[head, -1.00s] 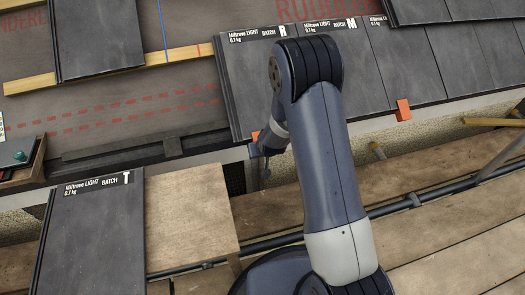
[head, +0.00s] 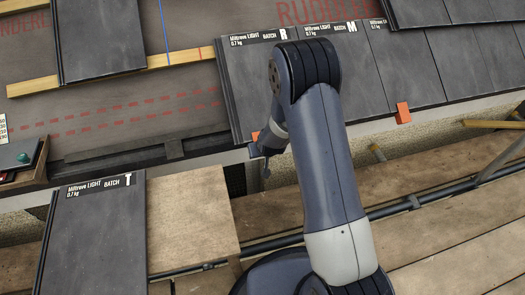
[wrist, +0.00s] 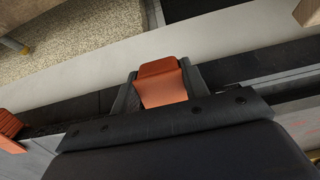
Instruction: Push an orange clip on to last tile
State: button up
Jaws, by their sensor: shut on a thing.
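An orange clip (wrist: 162,85) sits between the two dark fingers of my gripper (wrist: 160,92) in the wrist view, and the fingers are shut on it. In the head view my gripper (head: 262,152) is at the lower edge of the last tile (head: 247,90), the dark tile marked R at the left end of the row. A small bit of orange clip (head: 255,135) shows there beside the gripper. Whether the clip is seated on the tile edge is hidden by my arm. Another orange clip (head: 403,112) is on the lower edge farther right.
A loose tile marked T (head: 90,235) lies at lower left, beside a wooden board (head: 190,215). Bare underlay (head: 130,110) with a wooden batten (head: 180,57) lies left of the row. Scaffold planks (head: 440,235) and a dark pipe (head: 430,195) run below the eave.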

jog(key=shift+w+r, duration=0.1)
jog(key=shift+w, duration=0.05)
jog(key=o, duration=1.5)
jog(key=shift+c, duration=0.2)
jog(key=p+v, duration=0.2)
jog(key=v, duration=0.5)
jog(key=shift+p, duration=0.4)
jog(key=b+x, duration=0.2)
jog(key=x, duration=0.3)
jog(key=shift+f, duration=0.3)
jog(key=shift+b+x, duration=0.45)
jog(key=shift+x, duration=0.35)
jog(key=shift+r, duration=0.15)
